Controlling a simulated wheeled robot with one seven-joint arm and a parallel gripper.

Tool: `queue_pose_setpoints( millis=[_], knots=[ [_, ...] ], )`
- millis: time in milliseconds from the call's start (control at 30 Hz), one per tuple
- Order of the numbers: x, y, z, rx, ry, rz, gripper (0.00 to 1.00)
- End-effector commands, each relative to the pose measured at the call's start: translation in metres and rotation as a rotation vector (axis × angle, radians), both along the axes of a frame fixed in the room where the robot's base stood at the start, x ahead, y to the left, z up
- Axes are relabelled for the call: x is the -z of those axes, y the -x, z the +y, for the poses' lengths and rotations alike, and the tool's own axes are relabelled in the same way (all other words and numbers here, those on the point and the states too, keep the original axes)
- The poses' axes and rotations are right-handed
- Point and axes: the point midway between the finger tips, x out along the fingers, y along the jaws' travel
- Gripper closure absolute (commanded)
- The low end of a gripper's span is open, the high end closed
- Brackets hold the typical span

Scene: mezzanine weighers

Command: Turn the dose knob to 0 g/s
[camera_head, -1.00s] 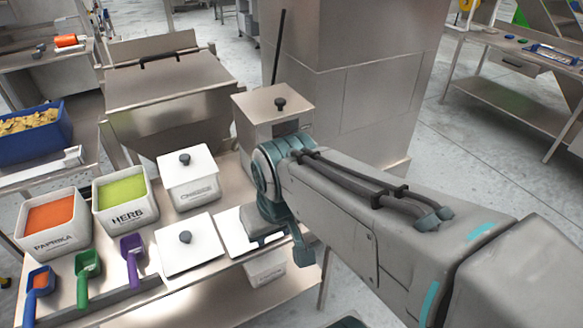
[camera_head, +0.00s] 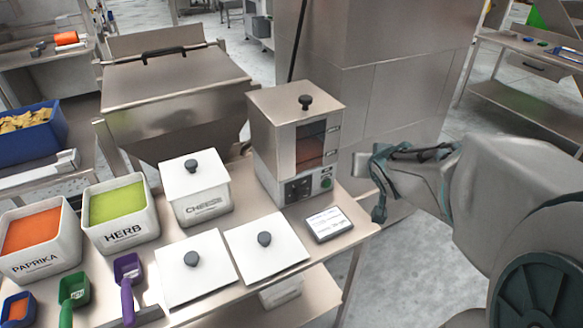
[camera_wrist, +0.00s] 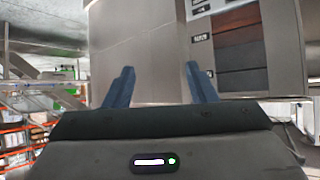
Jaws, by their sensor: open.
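The steel dosing machine (camera_head: 295,140) stands at the right end of the counter. Its front has a window with reddish-brown contents and, below it, a dark control panel (camera_head: 299,190). Small dark controls show on the panel, with a green button (camera_head: 326,183) to their right; the dose knob's setting is too small to read. My gripper (camera_wrist: 160,85) is open and empty in the wrist view, its two blue fingers apart. In the head view my gripper is right of the machine, clear of it. The machine's window (camera_wrist: 240,45) also shows in the wrist view; the panel does not clearly show there.
A small display (camera_head: 328,224) lies on the counter in front of the machine. A white cheese bin (camera_head: 200,205), an herb bin (camera_head: 120,215), a paprika bin (camera_head: 38,240) and two white lids stand to the left. A steel column rises behind. Open floor lies to the right.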

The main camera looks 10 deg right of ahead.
Motion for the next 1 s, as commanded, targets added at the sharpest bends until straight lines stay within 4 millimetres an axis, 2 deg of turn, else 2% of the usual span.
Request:
queue_pose_setpoints(
  millis=[33,133,267,367,533,700,800,1000],
  knots=[
    [0.021,-0.012,-0.007,-0.012,-0.018,-0.048,0.49],
    [0.04,-0.032,-0.012,-0.069,-0.076,-0.145,0.49],
    [0.07,-0.047,-0.009,-0.169,-0.201,-0.232,0.49],
    [0.097,-0.05,-0.001,-0.259,-0.334,-0.265,0.49],
    [0.136,-0.038,0.016,-0.394,-0.588,-0.257,0.49],
    [0.157,-0.019,0.027,-0.475,-0.783,-0.216,0.49],
    [0.161,-0.013,0.031,-0.497,-0.843,-0.201,0.49],
    [0.165,-0.022,0.043,-0.511,-0.868,-0.191,0.49]
  ],
)
